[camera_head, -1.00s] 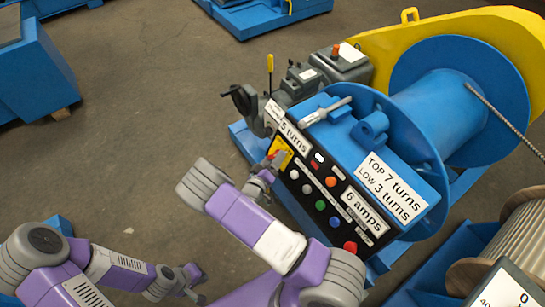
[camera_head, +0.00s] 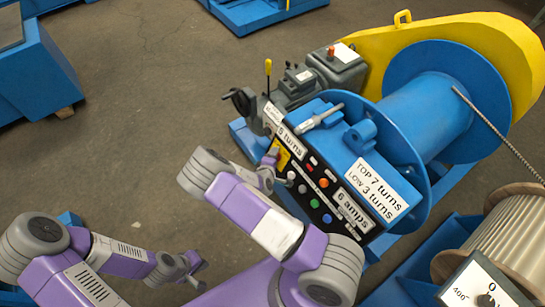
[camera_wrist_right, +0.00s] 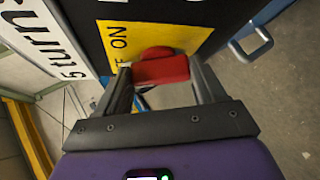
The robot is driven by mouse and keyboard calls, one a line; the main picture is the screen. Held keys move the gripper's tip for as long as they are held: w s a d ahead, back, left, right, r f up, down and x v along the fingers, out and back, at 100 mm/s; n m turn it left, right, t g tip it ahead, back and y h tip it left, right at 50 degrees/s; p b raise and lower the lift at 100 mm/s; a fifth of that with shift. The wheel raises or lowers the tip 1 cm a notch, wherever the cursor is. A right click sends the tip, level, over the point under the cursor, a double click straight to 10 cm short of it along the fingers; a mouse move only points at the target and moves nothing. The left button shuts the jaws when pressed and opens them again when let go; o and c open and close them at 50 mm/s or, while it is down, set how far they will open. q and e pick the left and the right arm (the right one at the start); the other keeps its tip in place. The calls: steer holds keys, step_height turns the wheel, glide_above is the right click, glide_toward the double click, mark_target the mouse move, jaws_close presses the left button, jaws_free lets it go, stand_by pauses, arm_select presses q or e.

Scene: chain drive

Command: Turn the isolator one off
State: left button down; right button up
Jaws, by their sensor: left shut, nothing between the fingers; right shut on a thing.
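The isolator has a red handle (camera_wrist_right: 160,69) on a yellow plate (camera_wrist_right: 190,38) marked ON, with a second label partly hidden. In the head view the yellow plate (camera_head: 284,158) sits at the upper left of the black control panel (camera_head: 332,190). My right gripper (camera_wrist_right: 163,78) is shut on the red handle, one finger on each side of it. In the head view my right gripper (camera_head: 268,165) is at the plate and largely hides the handle. My left gripper (camera_head: 200,275) is shut and empty, low and well left of the panel.
The panel belongs to a blue winch with a large drum (camera_head: 440,110) and yellow guard (camera_head: 440,40). A cable reel (camera_head: 500,235) stands at lower right. The floor left of the winch is clear.

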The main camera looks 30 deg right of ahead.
steer(key=n, duration=0.1)
steer(key=n+g+y+p, duration=0.1)
steer(key=n+g+p, duration=0.1)
steer(key=shift+w+d+r+n+y, duration=0.1)
steer(key=shift+d+r+n+y, duration=0.05)
steer(key=shift+r+n+y, duration=0.15)
steer(key=shift+f+p, duration=0.1)
steer(key=shift+p, duration=0.2)
steer(key=o, duration=1)
steer(key=shift+o, duration=0.2)
steer(key=p+v, duration=0.1)
steer(key=v, duration=0.6)
steer(key=shift+a+r, duration=0.25)
steer(key=shift+r, duration=0.1)
